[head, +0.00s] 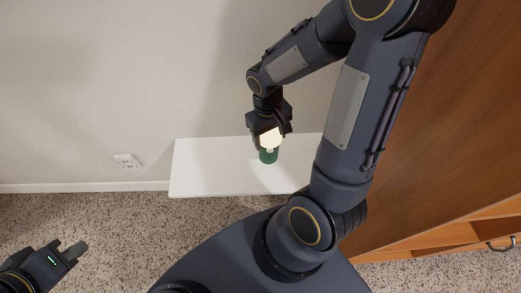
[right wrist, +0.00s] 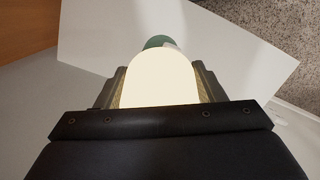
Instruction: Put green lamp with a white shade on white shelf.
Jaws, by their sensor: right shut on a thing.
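The lamp has a glowing white shade (head: 270,138) and a green base (head: 268,156). My right gripper (head: 270,129) is shut on the lamp's shade, with the green base below it. The base shows over the white shelf (head: 215,170); I cannot tell if it touches the surface. In the right wrist view the bright shade (right wrist: 160,82) sits between the two fingers, the green base (right wrist: 158,41) lies beyond it, and the white shelf (right wrist: 95,40) is behind. My left gripper (head: 72,254) is at the lower left, away from the lamp, its fingers apparently apart.
A wooden cabinet (head: 450,120) with a dark handle fills the right side. A wall outlet (head: 127,160) is left of the shelf. The speckled floor (head: 110,215) is clear at the left. The left part of the shelf is bare.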

